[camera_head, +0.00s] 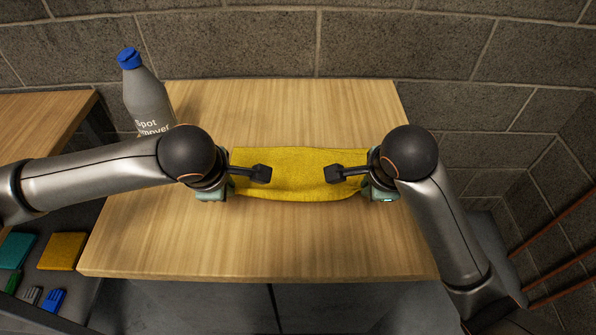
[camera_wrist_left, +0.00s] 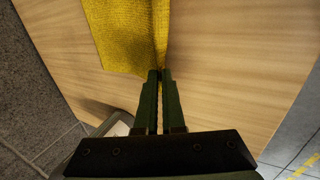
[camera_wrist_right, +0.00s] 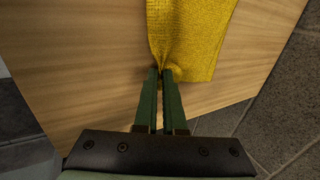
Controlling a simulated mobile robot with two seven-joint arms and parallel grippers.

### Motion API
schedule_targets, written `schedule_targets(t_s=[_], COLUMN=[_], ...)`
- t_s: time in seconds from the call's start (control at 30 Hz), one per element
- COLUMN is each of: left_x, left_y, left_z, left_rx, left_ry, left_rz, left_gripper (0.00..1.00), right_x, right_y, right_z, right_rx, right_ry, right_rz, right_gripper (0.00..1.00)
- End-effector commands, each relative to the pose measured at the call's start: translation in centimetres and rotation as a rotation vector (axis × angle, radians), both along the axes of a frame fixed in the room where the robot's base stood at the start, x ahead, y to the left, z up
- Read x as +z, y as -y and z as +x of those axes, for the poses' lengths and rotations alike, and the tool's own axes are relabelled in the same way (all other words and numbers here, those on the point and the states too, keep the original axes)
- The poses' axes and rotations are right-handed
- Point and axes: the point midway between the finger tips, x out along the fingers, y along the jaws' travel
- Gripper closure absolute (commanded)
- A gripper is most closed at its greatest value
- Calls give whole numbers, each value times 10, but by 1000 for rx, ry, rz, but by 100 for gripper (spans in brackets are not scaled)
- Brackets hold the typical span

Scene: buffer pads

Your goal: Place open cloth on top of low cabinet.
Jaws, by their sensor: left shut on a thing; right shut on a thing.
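A yellow cloth (camera_head: 298,175) is stretched between my two grippers above the wooden top of the low cabinet (camera_head: 270,245). My left gripper (camera_head: 232,180) is shut on the cloth's left end; its fingers (camera_wrist_left: 160,75) pinch the cloth edge (camera_wrist_left: 128,35) in the left wrist view. My right gripper (camera_head: 364,180) is shut on the right end; its fingers (camera_wrist_right: 160,75) pinch the cloth (camera_wrist_right: 195,40) in the right wrist view. The cloth's middle looks fairly flat, with its near edge sagging slightly. I cannot tell whether it touches the top.
A grey bottle with a blue cap (camera_head: 148,98) stands at the cabinet's back left, close to my left arm. A shelf at lower left holds a teal cloth (camera_head: 17,250), another yellow cloth (camera_head: 62,251) and small items. A block wall (camera_head: 270,40) stands behind. The front of the top is clear.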

Motion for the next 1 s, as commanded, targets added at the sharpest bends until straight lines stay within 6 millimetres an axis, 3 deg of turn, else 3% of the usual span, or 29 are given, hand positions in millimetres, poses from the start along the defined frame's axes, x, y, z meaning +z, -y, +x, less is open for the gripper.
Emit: schedule_targets(t_s=[0.2,0.23,0.63,1.0], left_x=[0,0,0,16], left_y=[0,0,0,0], left_z=[0,0,0,-5], left_rx=[0,0,0,0], left_ry=[1,1,1,2], left_rz=[0,0,0,-1], left_gripper=[100,91,46,45], right_x=[0,0,0,17], right_y=[0,0,0,3], right_z=[0,0,0,-4], right_rx=[0,0,0,-1], right_ry=[0,0,0,8], right_rz=[-1,-1,-1,-11], right_gripper=[100,89,45,45])
